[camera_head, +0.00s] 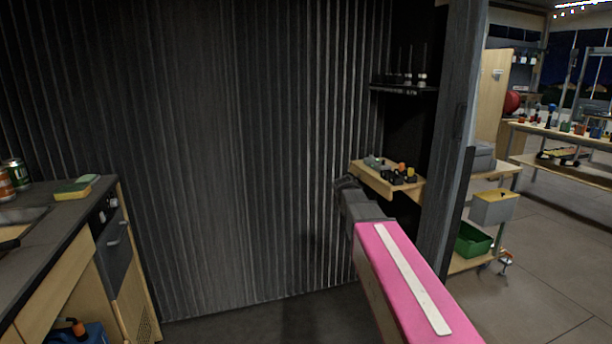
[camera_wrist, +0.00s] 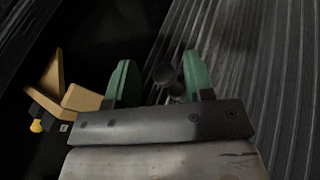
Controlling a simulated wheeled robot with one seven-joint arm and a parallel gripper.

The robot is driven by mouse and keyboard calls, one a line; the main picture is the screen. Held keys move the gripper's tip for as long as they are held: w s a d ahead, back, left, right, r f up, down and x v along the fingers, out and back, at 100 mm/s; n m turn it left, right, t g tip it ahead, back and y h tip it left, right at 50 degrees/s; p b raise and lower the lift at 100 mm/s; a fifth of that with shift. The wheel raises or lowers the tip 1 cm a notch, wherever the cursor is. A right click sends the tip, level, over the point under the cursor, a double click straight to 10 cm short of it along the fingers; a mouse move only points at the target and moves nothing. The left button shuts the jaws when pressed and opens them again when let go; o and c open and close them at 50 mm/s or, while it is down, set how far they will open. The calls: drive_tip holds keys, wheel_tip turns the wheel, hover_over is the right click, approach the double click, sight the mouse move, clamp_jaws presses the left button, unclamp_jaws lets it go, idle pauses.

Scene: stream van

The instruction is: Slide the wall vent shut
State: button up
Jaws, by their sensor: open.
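My gripper (camera_wrist: 161,82) shows in the wrist view with its two green fingers apart. A small dark round knob (camera_wrist: 163,74) shows between the fingers, in front of a ribbed dark wall; whether the fingers touch it I cannot tell. It may belong to the wall vent, but no vent outline is clear in either view. In the head view my pink and grey arm reaches toward the right end of the ribbed wall (camera_head: 220,150). My fingertips are not clear there.
A small wooden shelf (camera_head: 377,183) with small items sits close beside my arm, below a dark shelf (camera_head: 405,90). A dark post (camera_head: 452,150) stands at the right. A counter (camera_head: 62,212) with a sponge (camera_head: 75,189) is at the left. Floor before the wall is clear.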

drive_tip(key=s+f+m+g+y, duration=0.1)
drive_tip(key=s+f+g+y, duration=0.1)
drive_tip(key=s+f, duration=0.7)
drive_tip(key=s+f+g+y, duration=0.2)
drive_tip(key=s+f, duration=0.8)
drive_tip(key=s, duration=0.5)
drive_tip(key=shift+s+a+m, duration=0.25)
drive_tip(key=shift+a+m, duration=0.05)
drive_tip(key=shift+m, duration=0.1)
drive_tip(key=shift+d, duration=0.15)
drive_tip(key=shift+c, duration=0.5)
